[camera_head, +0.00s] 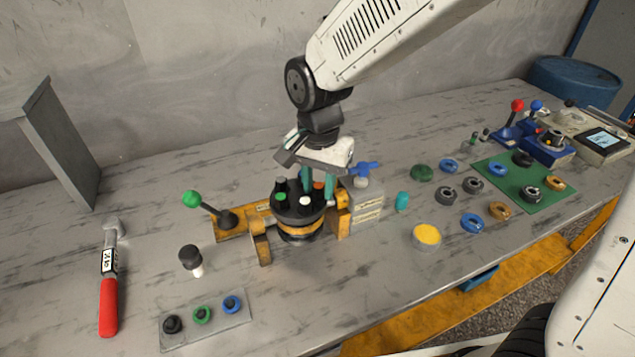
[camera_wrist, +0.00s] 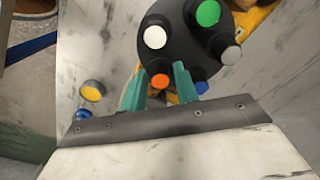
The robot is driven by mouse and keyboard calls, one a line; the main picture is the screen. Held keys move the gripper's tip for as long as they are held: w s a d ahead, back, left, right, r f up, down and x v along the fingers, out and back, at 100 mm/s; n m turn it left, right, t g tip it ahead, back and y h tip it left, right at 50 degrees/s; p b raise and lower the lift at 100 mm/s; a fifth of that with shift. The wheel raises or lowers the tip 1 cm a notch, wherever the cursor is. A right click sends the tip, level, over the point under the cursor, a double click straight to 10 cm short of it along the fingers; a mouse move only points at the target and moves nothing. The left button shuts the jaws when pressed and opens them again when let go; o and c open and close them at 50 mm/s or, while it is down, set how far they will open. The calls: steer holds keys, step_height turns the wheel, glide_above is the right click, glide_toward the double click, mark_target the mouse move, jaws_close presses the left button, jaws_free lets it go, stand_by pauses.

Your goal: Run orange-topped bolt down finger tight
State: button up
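The round black motor head (camera_head: 297,213) sits in an orange holder on the bench, with coloured-topped bolts around its upper face. The orange-topped bolt (camera_head: 318,186) is at the head's right rear; it also shows in the wrist view (camera_wrist: 159,81). My gripper (camera_head: 317,179) points down over that side of the head. In the wrist view its teal fingers (camera_wrist: 160,85) stand apart, one on each side of the orange top, with small gaps visible. It holds nothing. The bolt's shank is hidden, and I cannot tell how far down it sits.
Neighbouring bolts have white (camera_wrist: 155,37), green (camera_wrist: 208,13), grey (camera_wrist: 231,54) and blue (camera_wrist: 201,87) tops, the blue one close to a finger. A grey block with a blue handle (camera_head: 364,169) stands right of the motor. A green-knobbed lever (camera_head: 191,199) stands left.

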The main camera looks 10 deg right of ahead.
mark_target(319, 186)
steer(key=shift+r, duration=2.25)
steer(key=n, duration=0.5)
steer(key=shift+f+n, duration=0.3)
steer(key=shift+n, duration=0.1)
steer(key=n, duration=0.5)
steer(key=shift+f+n, duration=0.4)
steer(key=shift+f, duration=0.65)
steer(key=shift+f, duration=1.1)
steer(key=shift+r, duration=0.2)
steer(key=shift+c, duration=0.3)
